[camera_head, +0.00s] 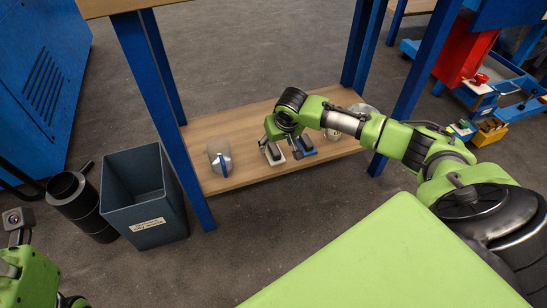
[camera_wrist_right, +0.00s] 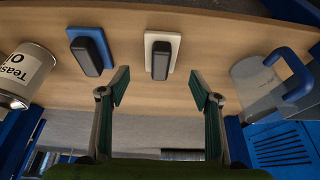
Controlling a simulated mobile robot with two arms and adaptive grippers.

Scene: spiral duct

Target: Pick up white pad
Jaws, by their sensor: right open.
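The white pad (camera_head: 274,157) lies on the lower wooden shelf. It has a black block-like handle on top and also shows in the right wrist view (camera_wrist_right: 174,47), at top centre. My right gripper (camera_head: 284,149) reaches down over the shelf beside it. In the right wrist view the right gripper (camera_wrist_right: 159,90) is open and empty, its two fingers apart. The pad shows beyond the fingertips, between their lines. I cannot tell the exact gap to the pad. My left arm shows only partly at the lower left; its fingers are out of view.
A blue pad (camera_wrist_right: 73,34) with a black handle lies beside the white one. A labelled can (camera_wrist_right: 22,72) and a clear-grey scoop-like thing with a blue handle (camera_wrist_right: 298,80) flank them. Blue table legs (camera_head: 162,105) frame the shelf. A grey-blue bin (camera_head: 150,218) stands on the floor.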

